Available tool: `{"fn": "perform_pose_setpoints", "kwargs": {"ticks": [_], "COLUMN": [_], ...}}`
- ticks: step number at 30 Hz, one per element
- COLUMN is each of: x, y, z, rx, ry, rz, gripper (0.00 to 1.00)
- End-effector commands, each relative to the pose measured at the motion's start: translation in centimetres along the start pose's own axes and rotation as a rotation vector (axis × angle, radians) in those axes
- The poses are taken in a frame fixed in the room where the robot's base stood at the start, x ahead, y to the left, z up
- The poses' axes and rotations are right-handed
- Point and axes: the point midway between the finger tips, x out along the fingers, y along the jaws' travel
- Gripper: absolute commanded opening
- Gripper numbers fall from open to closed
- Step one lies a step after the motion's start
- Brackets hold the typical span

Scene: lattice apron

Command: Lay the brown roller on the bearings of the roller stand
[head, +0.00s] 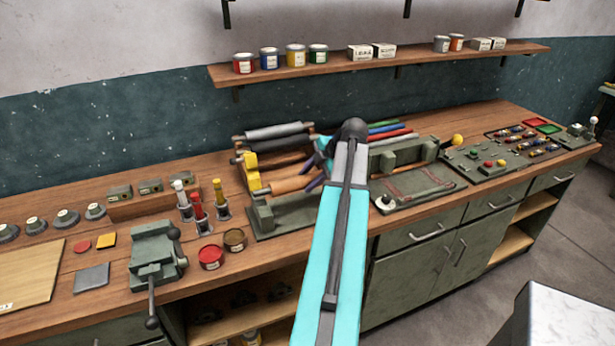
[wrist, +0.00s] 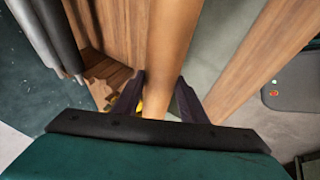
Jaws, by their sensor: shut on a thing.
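The brown roller (head: 291,184) lies lengthwise in front of the roller rack, its right end near my gripper (head: 317,177). In the wrist view my gripper (wrist: 160,98) is shut on the brown roller (wrist: 172,45), one dark finger on each side. I cannot tell whether the roller still touches the rack. A green stand with two uprights (head: 285,217), which looks like the roller stand, sits just in front of the roller on the bench. My arm hides part of its right side, and its bearings are too small to make out.
The rack behind holds a grey roller (head: 274,131) and darker ones, with a yellow part (head: 250,173) at its left. Left of the stand are upright tools (head: 196,206), tins (head: 211,257) and a vise (head: 155,255). A green press-like fixture (head: 405,153) stands right of my arm.

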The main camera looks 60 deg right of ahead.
Motion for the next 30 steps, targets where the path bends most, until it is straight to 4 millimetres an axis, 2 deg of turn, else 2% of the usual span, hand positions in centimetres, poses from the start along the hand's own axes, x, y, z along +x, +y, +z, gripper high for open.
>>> {"fn": "perform_pose_setpoints", "kwargs": {"ticks": [15, 30], "x": [2.7, 3.3], "y": [-1.4, -1.7], "z": [1.0, 1.3], "rx": [-0.002, -0.002], "ry": [0.001, 0.000], "rz": [0.002, 0.002], "gripper": [0.00, 0.00]}}
